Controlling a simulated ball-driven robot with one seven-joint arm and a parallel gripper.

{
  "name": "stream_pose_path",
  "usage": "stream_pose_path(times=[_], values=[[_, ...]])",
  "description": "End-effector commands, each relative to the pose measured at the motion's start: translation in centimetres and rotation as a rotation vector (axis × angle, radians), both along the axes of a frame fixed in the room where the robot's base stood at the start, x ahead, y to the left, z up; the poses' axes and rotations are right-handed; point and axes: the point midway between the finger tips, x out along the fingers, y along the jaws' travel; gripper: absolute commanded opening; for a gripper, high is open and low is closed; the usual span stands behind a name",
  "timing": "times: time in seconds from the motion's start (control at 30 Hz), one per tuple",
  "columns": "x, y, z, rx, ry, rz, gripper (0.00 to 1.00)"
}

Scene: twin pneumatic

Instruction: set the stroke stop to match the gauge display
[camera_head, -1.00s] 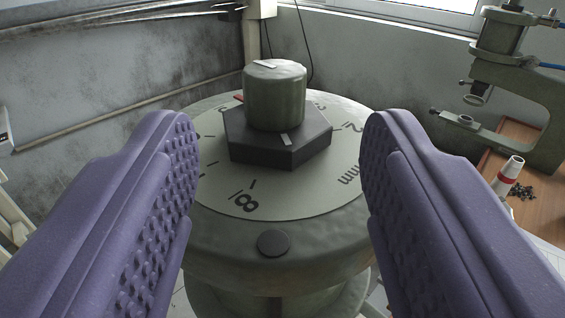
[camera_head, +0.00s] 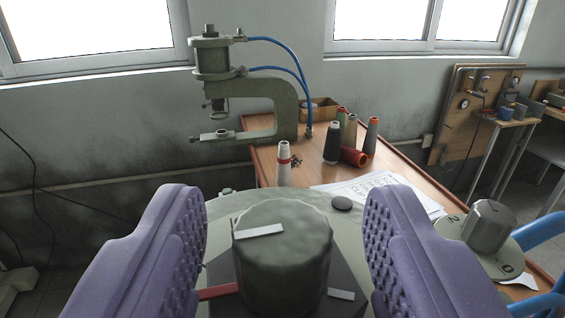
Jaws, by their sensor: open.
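A grey-green knob (camera_head: 285,265) with a white line on top stands on a dark hexagonal base (camera_head: 345,275) with its own white mark. A red pointer (camera_head: 220,291) sticks out at the base's left. My gripper (camera_head: 285,208) is open, one purple finger on each side of the knob, with gaps between. I cannot make out which part is the stroke stop. No gauge display is readable here.
A second knob (camera_head: 489,226) on a small dial marked 2 and 0 is at the right, beside blue tubes (camera_head: 541,230). Behind is a wooden table (camera_head: 268,165) with thread cones (camera_head: 332,143), papers (camera_head: 375,188) and a green press (camera_head: 270,100) with blue hoses.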

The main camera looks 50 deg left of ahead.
Motion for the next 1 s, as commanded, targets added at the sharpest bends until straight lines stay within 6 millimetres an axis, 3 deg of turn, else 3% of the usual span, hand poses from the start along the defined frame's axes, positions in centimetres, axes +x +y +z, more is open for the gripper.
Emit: stream_pose_path(times=[0.2, 0.53, 0.77, 1.0], values=[[1.8, 2.4, 0.0, 0.001, -0.001, 0.002, 0.56], [2.2, 2.8, 0.0, 0.002, 0.000, 0.001, 0.56], [2.2, 2.8, 0.0, 0.002, 0.000, 0.001, 0.05], [2.2, 2.8, 0.1, 0.001, 0.000, 0.022, 0.05]])
